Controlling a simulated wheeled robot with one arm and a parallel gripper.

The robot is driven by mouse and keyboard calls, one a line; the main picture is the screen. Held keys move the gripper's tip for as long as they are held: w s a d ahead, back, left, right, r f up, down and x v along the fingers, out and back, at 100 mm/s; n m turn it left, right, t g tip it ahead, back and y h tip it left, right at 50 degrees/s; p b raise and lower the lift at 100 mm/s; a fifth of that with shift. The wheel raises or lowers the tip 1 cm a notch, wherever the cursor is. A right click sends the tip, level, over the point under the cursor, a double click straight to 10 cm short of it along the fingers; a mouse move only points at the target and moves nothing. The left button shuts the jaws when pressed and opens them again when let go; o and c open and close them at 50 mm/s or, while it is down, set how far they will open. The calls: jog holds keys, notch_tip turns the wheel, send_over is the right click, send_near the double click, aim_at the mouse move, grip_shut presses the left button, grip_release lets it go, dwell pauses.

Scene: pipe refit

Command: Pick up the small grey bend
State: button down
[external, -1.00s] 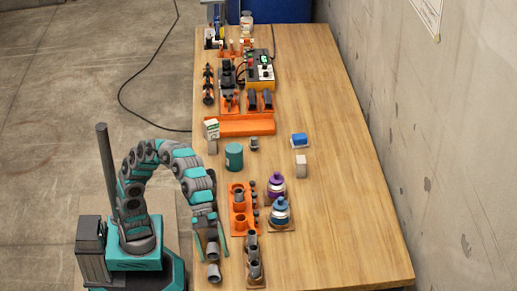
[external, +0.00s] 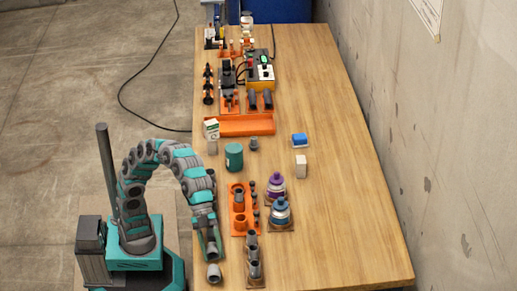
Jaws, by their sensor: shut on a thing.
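Whether the bend touches the table I cannot tell. A second grey pipe piece (external: 213,273) lies just in front of the gripper, close to the fingertips, with its round opening showing.
An orange holder (external: 238,226) with grey fittings and a brown rack (external: 256,280) with several grey pipe pieces stand just right of the gripper. The table's right side (external: 345,220) is clear.

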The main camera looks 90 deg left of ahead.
jog(key=shift+r+p, duration=0.35)
jog(key=shift+r, duration=1.5)
jog(key=shift+s+a, duration=0.65)
jog(key=shift+a, duration=0.2)
jog(key=shift+s+a, duration=0.6)
jog(key=shift+a, duration=0.2)
jog(key=s+a+r, duration=0.1)
jog(key=s+a, duration=0.6)
jog(key=a, duration=0.2)
jog(key=shift+s+a, duration=0.2)
jog(key=shift+r, duration=0.2)
